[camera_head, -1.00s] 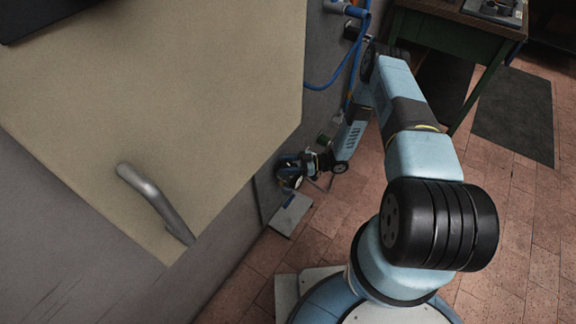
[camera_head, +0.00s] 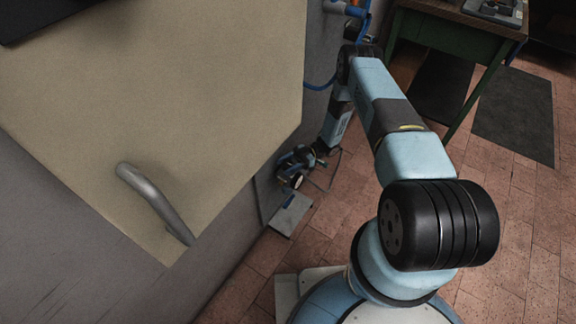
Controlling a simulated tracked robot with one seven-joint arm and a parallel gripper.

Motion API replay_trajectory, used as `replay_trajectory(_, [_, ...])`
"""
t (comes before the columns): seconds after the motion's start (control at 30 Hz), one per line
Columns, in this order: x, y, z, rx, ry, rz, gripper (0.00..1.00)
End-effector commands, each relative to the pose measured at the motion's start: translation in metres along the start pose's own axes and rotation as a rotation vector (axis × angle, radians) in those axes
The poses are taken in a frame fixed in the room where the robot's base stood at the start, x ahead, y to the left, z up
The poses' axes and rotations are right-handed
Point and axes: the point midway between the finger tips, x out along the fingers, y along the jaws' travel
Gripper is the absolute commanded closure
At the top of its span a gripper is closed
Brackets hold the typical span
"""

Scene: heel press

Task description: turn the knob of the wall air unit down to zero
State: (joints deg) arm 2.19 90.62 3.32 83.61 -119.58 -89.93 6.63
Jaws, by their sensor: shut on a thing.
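The wall air unit (camera_head: 294,180) is small and far off, low on the wall at the middle of the view. It shows dark and blue parts and a small pale round face. My gripper (camera_head: 303,158) is at the unit and shut on its knob. The jaws and hand cover the knob, so its setting cannot be read. My arm rises from the base at lower right, bends at the top, and its forearm comes down to the unit.
A large cream panel (camera_head: 170,90) with a grey bar handle (camera_head: 153,200) fills the left. A grey plate (camera_head: 290,213) lies below the unit. Blue hose (camera_head: 320,86) runs on the wall. A green table (camera_head: 440,40) stands at upper right, near dark mats (camera_head: 515,112) on open tiled floor.

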Motion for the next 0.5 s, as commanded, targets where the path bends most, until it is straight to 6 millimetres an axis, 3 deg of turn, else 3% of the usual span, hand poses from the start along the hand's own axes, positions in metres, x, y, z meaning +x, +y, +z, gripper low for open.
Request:
replay_trajectory(0.23, [0.0032,-0.0017,0.0004,0.003,0.004,-0.004,0.76])
replay_trajectory(0.27, [0.0032,-0.0017,0.0005,0.003,0.004,-0.004,0.44])
replay_trajectory(0.5, [0.0016,-0.0009,0.0002,0.002,0.002,-0.001,0.25])
